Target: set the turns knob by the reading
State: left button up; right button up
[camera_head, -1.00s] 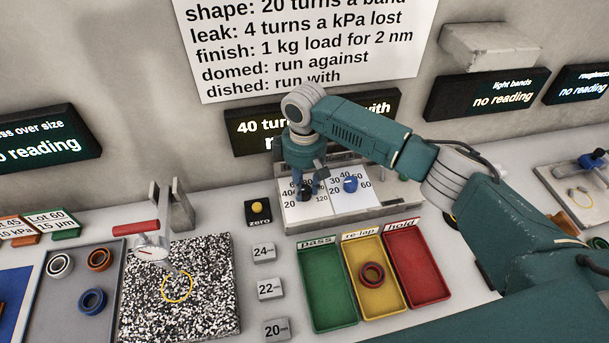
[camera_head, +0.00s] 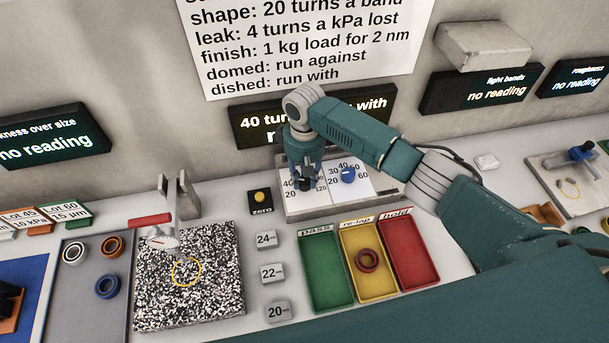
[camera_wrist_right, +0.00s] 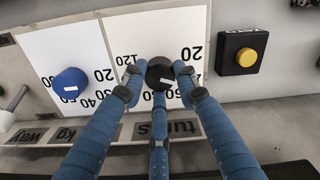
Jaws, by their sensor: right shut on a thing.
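The black turns knob (camera_wrist_right: 160,73) stands on a white dial card, with "turns" lettered on the panel edge below in the right wrist view. My right gripper (camera_head: 304,182) is shut on this knob, its blue fingers around it in the right wrist view (camera_wrist_right: 160,76). A small white mark shows on the knob. Some dial numbers are hidden by the fingers. The dark display (camera_head: 250,128) behind reads "40 turn…" and "…with"; my right arm covers its middle and lower line. My left gripper is not seen.
A blue knob (camera_head: 348,175) on its own dial is beside the turns knob. A yellow zero button (camera_head: 260,196) is to the left. Green (camera_head: 318,300), yellow (camera_head: 378,291) and red (camera_head: 421,279) trays are in front; the yellow one holds a dark red ring (camera_head: 367,260). A wall sign (camera_head: 310,45) lists rules.

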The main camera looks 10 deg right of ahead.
aim_at(305, 180)
jog(key=shift+r, duration=0.1)
jog(key=o, duration=1.2)
jog(key=shift+c, duration=0.2)
notch_tip(305, 180, up, 12)
